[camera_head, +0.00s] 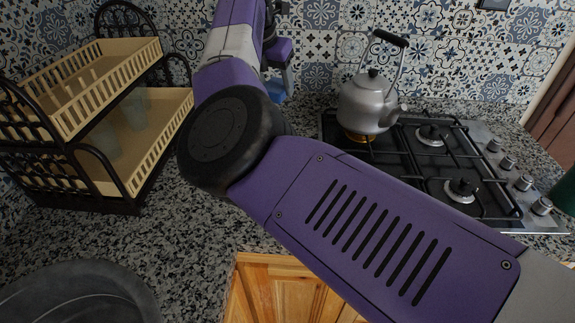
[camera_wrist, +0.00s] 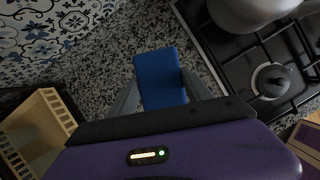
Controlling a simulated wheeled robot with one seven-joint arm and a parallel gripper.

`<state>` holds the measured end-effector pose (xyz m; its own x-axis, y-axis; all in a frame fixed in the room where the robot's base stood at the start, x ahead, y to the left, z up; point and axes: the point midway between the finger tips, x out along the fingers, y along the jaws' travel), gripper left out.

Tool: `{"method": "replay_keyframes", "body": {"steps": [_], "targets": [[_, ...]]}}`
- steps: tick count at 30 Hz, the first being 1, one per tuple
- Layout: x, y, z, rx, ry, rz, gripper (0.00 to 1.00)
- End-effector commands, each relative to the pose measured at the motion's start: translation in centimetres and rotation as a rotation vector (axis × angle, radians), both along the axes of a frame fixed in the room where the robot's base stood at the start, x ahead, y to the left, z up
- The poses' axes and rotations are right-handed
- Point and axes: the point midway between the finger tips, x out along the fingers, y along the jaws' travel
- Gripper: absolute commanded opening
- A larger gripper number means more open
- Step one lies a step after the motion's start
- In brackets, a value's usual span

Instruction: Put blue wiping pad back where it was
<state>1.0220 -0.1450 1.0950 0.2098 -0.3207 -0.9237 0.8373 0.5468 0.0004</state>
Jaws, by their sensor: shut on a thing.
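The blue wiping pad (camera_wrist: 160,68) is a flat blue block between the fingers of my gripper (camera_wrist: 162,84) in the wrist view. My gripper is shut on it, and the pad sticks out past the fingertips over the speckled counter. In the head view the pad (camera_head: 288,79) shows small and partly hidden behind my arm, near the tiled back wall, between the dish rack and the kettle. I cannot tell whether it touches the counter.
A two-tier dish rack (camera_head: 128,73) with cups stands at the left. A grey kettle (camera_head: 367,104) sits on the black gas hob (camera_head: 408,152) to the right of the pad. A dark round basin (camera_head: 78,292) is at the front left. Speckled counter (camera_head: 185,225) is bare between them.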

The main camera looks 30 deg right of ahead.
Motion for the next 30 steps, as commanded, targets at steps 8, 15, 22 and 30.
{"method": "replay_keyframes", "body": {"steps": [8,15,22,30], "targets": [[-5.8,-1.3,4.5,-0.001,0.000,-0.377,0.20],[-6.6,-1.0,1.5,-0.002,0.004,-0.437,0.20],[-6.6,-1.0,-4.1,-0.003,0.005,-0.434,0.20],[-6.5,-1.0,-9.9,-0.002,0.003,-0.431,0.20]]}}
